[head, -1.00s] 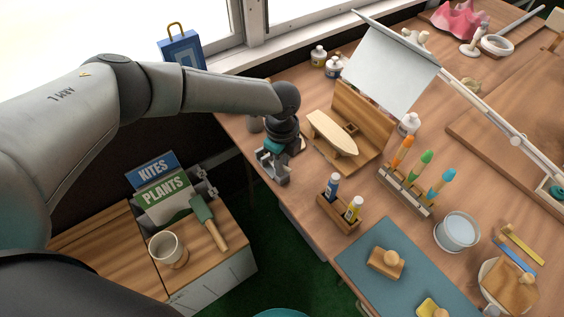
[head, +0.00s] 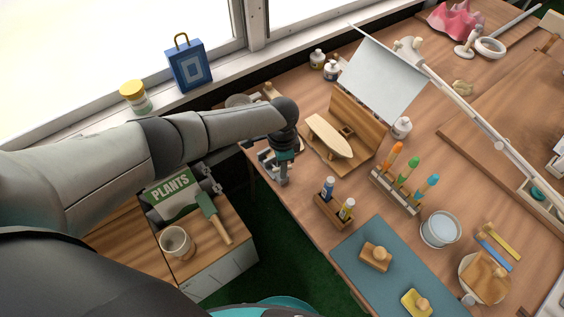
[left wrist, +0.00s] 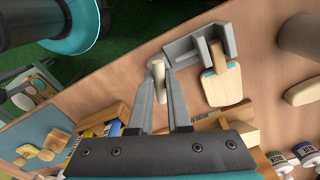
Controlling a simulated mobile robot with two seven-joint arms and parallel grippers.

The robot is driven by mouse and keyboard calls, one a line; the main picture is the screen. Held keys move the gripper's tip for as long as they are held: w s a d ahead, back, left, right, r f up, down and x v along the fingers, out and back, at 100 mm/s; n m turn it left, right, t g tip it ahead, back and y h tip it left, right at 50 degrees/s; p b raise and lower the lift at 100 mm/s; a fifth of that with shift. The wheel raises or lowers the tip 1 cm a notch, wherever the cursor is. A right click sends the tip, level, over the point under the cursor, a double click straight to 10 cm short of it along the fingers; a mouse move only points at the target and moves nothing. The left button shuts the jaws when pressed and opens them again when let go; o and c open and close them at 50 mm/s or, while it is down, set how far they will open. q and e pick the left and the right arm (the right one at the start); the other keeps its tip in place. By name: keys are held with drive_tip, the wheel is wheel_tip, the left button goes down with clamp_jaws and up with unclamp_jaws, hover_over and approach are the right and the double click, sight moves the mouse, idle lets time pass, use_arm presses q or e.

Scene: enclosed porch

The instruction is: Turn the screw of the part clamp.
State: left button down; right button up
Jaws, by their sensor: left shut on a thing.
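The grey part clamp (left wrist: 184,50) is at the table's front edge in the left wrist view, with a pale wooden piece (left wrist: 221,86) at its jaw. In the head view the clamp (head: 265,158) is partly hidden by my arm. My left gripper (head: 281,177) is at the clamp, at the table edge. In the left wrist view its fingers (left wrist: 157,72) are shut on the pale rod-like handle of the clamp screw (left wrist: 157,69), beside the clamp body. The screw's thread cannot be made out. My right gripper is not in view.
A boat-shaped wooden piece on a stand (head: 330,136) is close right of the gripper. A wooden holder with bottles (head: 334,212) and a brush rack (head: 396,193) stand nearby. A low cabinet with a mug (head: 177,243) is below my arm. A jar (head: 135,96) stands on the sill.

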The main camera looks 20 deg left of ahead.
use_arm(q)
drive_tip(key=n+p, duration=0.2)
drive_tip(key=n, duration=0.2)
drive_tip(key=shift+s+d+n, duration=0.1)
drive_tip(key=shift+n, duration=0.3)
drive_tip(key=n+p, duration=0.1)
drive_tip(key=n, duration=0.3)
drive_tip(key=shift+n+p, duration=0.3)
drive_tip(key=shift+p, duration=0.05)
drive_tip(key=n+p, duration=0.1)
drive_tip(key=n, duration=0.8)
drive_tip(key=shift+p, duration=0.4)
drive_tip(key=shift+w+n, duration=0.2)
drive_tip(key=shift+n, duration=0.2)
drive_tip(key=c, duration=0.9)
unclamp_jaws()
